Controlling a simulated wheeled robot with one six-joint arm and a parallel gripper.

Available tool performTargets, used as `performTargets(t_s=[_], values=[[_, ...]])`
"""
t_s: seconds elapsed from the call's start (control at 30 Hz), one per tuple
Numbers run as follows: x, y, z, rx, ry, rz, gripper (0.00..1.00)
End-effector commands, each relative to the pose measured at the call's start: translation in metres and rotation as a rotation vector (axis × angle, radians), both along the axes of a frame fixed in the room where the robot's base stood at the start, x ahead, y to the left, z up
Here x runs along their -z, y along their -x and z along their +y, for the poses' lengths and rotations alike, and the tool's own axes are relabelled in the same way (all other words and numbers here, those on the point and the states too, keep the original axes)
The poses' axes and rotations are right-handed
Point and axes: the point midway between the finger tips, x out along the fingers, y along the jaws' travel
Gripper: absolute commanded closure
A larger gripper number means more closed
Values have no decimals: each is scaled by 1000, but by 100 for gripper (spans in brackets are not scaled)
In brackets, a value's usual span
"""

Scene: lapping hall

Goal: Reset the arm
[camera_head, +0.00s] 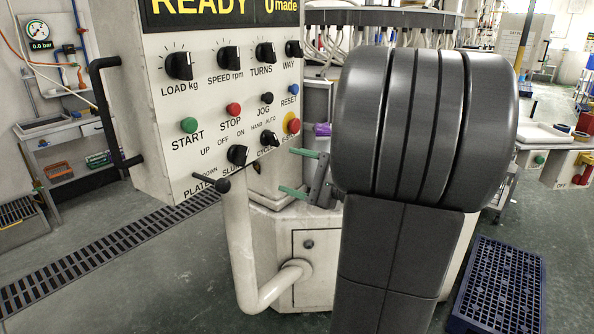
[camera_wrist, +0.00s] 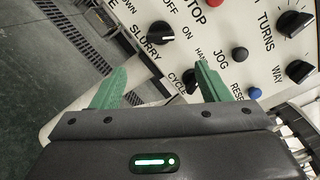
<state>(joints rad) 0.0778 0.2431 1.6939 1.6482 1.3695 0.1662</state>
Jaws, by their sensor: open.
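My gripper (camera_head: 298,172) is in front of the lower right part of a white control panel (camera_head: 150,95). Its two green fingers stand apart with nothing between them. In the wrist view my gripper (camera_wrist: 155,85) faces the panel near the SLURRY knob (camera_wrist: 160,33) and the CYCLE knob (camera_wrist: 190,80). The dark bulk of my arm fills the right middle of the head view and hides part of the machine behind it.
The panel carries a green START button (camera_head: 188,125), a red STOP button (camera_head: 234,109) and a lever (camera_head: 225,186). A black handle (camera_head: 107,110) sticks out at its left.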

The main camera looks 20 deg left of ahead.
Motion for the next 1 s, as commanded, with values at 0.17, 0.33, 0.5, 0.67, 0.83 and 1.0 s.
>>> performTargets(t_s=[0.17, 0.33, 0.5, 0.67, 0.83, 1.0], values=[[0, -2, 8, -2, 0, 1, 31], [-1, -8, 29, -4, 0, 0, 31], [-1, -17, 58, -4, -1, 1, 31], [-2, -25, 85, -4, 0, -1, 31], [-2, -33, 112, -3, 0, -1, 31], [-1, -38, 128, -1, 1, -1, 31]])
